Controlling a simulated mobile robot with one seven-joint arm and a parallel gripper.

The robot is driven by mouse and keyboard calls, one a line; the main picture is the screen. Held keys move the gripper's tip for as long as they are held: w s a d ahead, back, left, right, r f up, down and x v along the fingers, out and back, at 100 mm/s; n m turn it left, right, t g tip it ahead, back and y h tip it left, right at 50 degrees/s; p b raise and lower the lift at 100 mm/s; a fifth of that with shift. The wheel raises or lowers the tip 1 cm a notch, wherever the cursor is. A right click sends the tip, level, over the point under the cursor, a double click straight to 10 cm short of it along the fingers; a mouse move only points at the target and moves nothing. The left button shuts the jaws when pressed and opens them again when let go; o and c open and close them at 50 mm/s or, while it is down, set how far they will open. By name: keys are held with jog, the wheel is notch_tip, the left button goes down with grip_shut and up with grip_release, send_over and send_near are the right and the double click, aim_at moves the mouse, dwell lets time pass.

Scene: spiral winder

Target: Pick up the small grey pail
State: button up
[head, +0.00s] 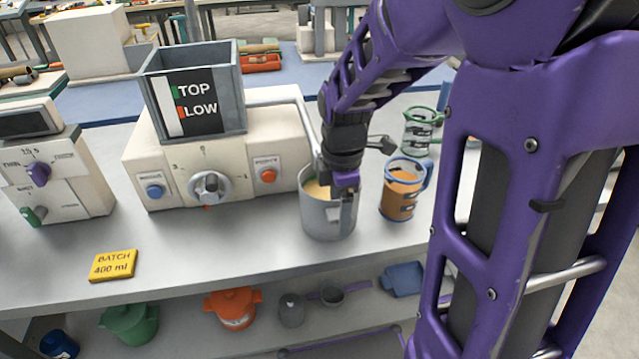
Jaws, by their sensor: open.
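The small grey pail (322,223) stands upright on the grey bench at the right end of the cream dispenser, under its bent metal spout (303,122). Beige contents show inside it. My gripper (346,190) points down at the pail's right side, with its jaws open at the rim. A dark finger shows against the pail's right wall. The gripper hides part of the rim, and I cannot tell whether the fingers touch it.
A clear jug with orange-brown liquid (401,197) and a blue handle stands close right of the pail. A green-rimmed jug (421,127) is behind it. The cream dispenser (222,140) is to the left. A yellow "BATCH 400 ml" sign (113,265) lies front left. The bench front is clear.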

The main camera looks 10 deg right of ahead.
jog(key=shift+f, duration=0.95)
jog(key=shift+c, duration=0.2)
grip_shut()
dwell(0.5)
jog(key=shift+r, duration=0.1)
